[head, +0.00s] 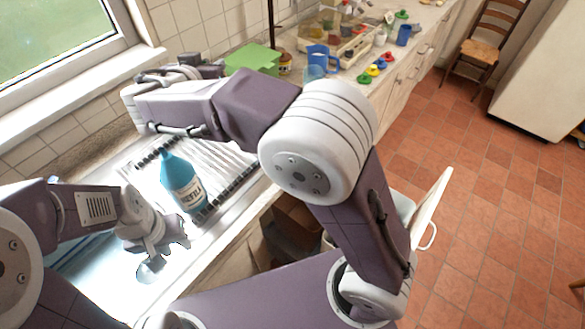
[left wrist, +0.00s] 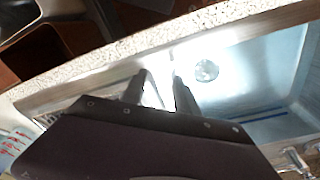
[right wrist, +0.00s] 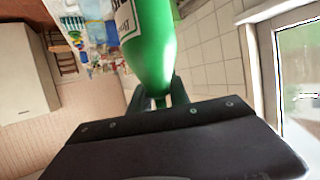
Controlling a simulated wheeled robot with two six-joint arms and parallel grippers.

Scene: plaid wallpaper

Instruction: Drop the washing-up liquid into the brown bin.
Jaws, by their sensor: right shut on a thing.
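My right gripper (right wrist: 159,98) is shut on the neck of a green bottle (right wrist: 152,45) with a pale label. In the head view the right gripper (head: 205,67) is at upper left, high over the counter, partly hidden by its arm. I cannot read either label fully. My left gripper (head: 155,262) is open and empty over the sink; its parted fingers show in the left wrist view (left wrist: 163,88). The brown bin (head: 298,212) stands below the counter's front edge, partly hidden by my right arm.
The sink (left wrist: 255,75) lies beneath my left gripper. A green shape (head: 253,59), a blue jug (head: 320,58) and several small items stand farther along the counter. A white panel (head: 430,210) stands right of my right arm. The floor (head: 480,200) at right is clear.

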